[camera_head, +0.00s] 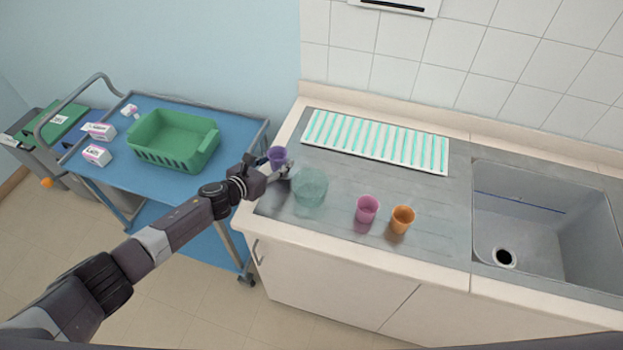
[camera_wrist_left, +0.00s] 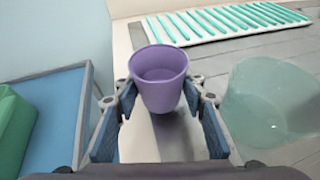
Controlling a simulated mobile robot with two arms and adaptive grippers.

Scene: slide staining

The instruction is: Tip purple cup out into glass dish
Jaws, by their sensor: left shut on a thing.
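The purple cup (camera_head: 278,156) is upright at the left end of the counter. My left gripper (camera_head: 284,172) is shut on it; in the left wrist view the purple cup (camera_wrist_left: 160,78) sits between the two fingers of the left gripper (camera_wrist_left: 160,105). The cup's inside looks purple, and I cannot tell what it holds. The clear greenish glass dish (camera_head: 310,188) stands on the counter just right of the cup and gripper, apart from the cup. The glass dish also shows at the right of the left wrist view (camera_wrist_left: 268,105). My right gripper is not in view.
A pink cup (camera_head: 367,209) and an orange cup (camera_head: 402,219) stand right of the dish. A white rack with green strips (camera_head: 375,141) lies behind. A sink (camera_head: 540,225) is at the right. A blue cart (camera_head: 226,160) with a green basket (camera_head: 176,139) stands left.

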